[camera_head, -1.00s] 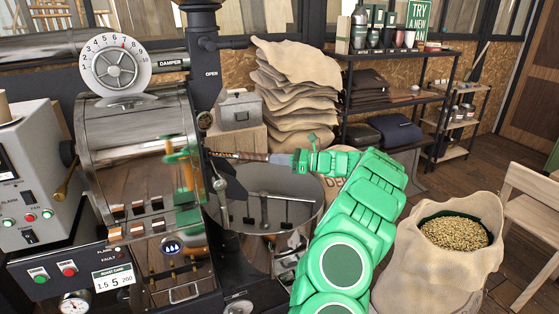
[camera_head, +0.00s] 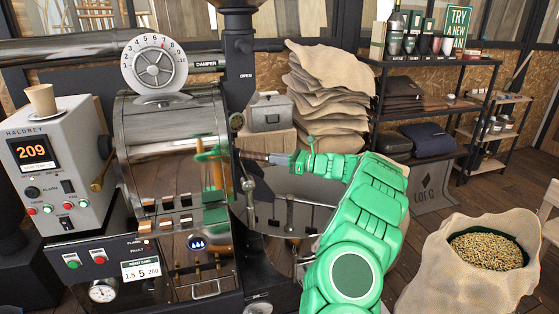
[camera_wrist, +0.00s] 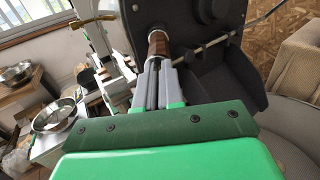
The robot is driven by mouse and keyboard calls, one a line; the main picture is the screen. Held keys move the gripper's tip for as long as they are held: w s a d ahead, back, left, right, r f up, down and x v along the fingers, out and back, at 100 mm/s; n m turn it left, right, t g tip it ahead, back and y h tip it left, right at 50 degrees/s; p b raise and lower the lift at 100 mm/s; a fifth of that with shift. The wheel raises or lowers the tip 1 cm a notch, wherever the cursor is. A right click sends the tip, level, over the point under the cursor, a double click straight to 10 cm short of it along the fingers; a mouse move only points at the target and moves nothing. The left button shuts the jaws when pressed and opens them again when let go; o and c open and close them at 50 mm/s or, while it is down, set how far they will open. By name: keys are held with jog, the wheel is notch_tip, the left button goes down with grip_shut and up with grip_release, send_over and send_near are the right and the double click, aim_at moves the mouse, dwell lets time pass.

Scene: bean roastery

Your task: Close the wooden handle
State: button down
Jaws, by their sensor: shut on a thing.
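The wooden handle (camera_head: 253,156) sticks out to the right from the front of the roaster (camera_head: 172,135), above the round cooling tray (camera_head: 300,187). In the wrist view the handle (camera_wrist: 158,45) is a brown turned grip lying between my finger ends, pointing at a dark round part of the machine. My gripper (camera_head: 272,159) is shut on the handle's outer end, and its fingers (camera_wrist: 155,72) also show in the wrist view. The joint where the handle meets the roaster is partly hidden.
A burlap sack of beans (camera_head: 478,262) stands on the floor at right. Stacked sacks (camera_head: 325,90) and a metal shelf (camera_head: 435,110) stand behind my arm. The control box (camera_head: 52,165) with a cup on top is at left. Stirring arms (camera_head: 288,210) stand in the tray.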

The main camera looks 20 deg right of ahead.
jog(key=shift+a, duration=0.5)
jog(key=v, duration=1.5)
jog(key=shift+w+d, duration=0.15)
jog(key=shift+w, duration=0.15)
dwell(1.8)
jog(key=c, duration=1.7)
grip_release()
jog(key=o, duration=0.9)
jog(key=shift+n, duration=0.9)
jog(key=x, duration=0.8)
jog(key=shift+f, duration=0.15)
jog(key=n, duration=0.1)
send_near(256, 157)
jog(key=w+a, duration=0.2)
jog(key=w, duration=0.1)
jog(key=shift+f+x, duration=0.2)
jog(key=shift+x, duration=1)
jog(key=shift+f+x, duration=0.15)
jog(key=shift+x, duration=1.1)
jog(key=shift+f+x, duration=0.2)
jog(key=shift+x, duration=1)
jog(key=shift+w+d, duration=0.1)
